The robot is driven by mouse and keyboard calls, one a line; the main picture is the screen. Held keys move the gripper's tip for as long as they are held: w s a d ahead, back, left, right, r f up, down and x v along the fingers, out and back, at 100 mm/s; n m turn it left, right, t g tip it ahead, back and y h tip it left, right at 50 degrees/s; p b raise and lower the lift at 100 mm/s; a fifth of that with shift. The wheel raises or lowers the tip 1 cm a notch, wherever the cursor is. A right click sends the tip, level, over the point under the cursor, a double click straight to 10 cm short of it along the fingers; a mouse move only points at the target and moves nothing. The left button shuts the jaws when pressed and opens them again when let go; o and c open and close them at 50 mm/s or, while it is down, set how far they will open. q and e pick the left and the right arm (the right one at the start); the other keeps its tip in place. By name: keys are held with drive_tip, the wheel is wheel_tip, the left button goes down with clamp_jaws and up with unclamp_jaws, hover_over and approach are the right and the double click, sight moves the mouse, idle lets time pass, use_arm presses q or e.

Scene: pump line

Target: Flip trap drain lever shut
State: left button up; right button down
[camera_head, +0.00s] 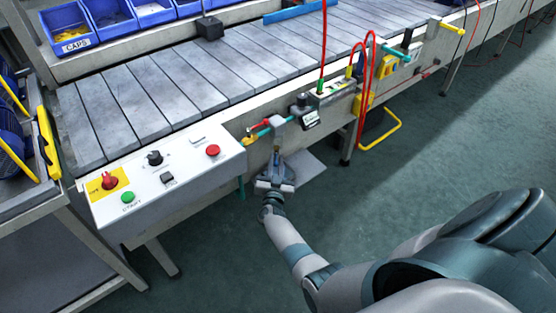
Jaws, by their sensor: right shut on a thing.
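My right gripper (277,168) is in the middle of the view, at the front side of the conveyor, just right of the control box. It is shut on a small part below a grey fitting (278,122), taken to be the trap drain lever. The lever is mostly hidden by the fingers, so its angle cannot be told. A small red handle (259,127) and a teal pipe (264,133) sit beside the grey fitting. My left gripper is not in view.
A white control box (184,182) with knobs and buttons stands close left of the gripper. Red hoses (369,75) and a yellow bent bar (396,128) are to the right. The slatted conveyor (180,85) runs behind. The green floor in front is open.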

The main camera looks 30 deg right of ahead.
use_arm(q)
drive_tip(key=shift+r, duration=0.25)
use_arm(e)
drive_tip(key=shift+w+a+m+g+h, duration=0.15)
drive_tip(key=shift+a+m+g+h, duration=0.05)
drive_tip(key=shift+m+g+h, duration=0.35)
drive_tip(key=c, duration=1.7)
unclamp_jaws()
